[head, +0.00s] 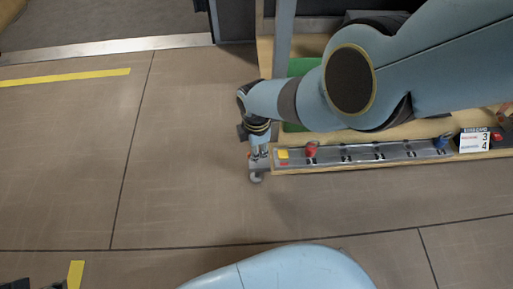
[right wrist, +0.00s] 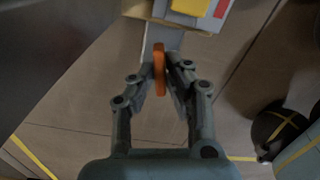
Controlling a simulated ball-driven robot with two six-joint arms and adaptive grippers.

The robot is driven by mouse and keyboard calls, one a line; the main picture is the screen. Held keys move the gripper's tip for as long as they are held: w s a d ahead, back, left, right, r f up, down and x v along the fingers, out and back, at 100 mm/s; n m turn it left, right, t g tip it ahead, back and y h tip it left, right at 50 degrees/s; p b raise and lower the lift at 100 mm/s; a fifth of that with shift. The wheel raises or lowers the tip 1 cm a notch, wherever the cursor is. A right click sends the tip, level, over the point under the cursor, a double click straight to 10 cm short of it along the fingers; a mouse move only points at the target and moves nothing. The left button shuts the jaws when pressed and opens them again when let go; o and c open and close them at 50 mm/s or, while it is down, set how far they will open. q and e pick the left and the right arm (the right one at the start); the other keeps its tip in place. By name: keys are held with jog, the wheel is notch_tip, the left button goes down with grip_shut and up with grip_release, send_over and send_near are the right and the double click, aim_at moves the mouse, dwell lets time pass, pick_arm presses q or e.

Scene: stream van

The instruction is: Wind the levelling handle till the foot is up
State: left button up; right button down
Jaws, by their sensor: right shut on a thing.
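My right gripper (head: 258,160) is at the left end of the low wooden bench, small and partly hidden by its own wrist in the head view. In the right wrist view my right gripper (right wrist: 160,80) has its two fingertips closed on a narrow orange part (right wrist: 160,68), which I take to be the levelling handle. The orange part stands upright between the fingers, in front of a grey bar (right wrist: 166,34). A small grey piece (head: 256,177) shows just below the gripper in the head view; I cannot tell whether it is the foot. My left gripper is not in view.
A grey strip (head: 362,154) runs along the bench front, with a yellow block (head: 283,154), a red knob (head: 311,149) and a blue knob (head: 441,141). A white number card (head: 475,141) stands at the right. The brown floor (head: 180,170) left of the bench is clear.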

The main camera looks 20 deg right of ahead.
jog(key=shift+n, duration=0.5)
jog(key=c, duration=1.4)
grip_release()
jog(key=shift+o, duration=0.2)
jog(key=shift+r, duration=0.1)
jog(key=shift+r, duration=3.6)
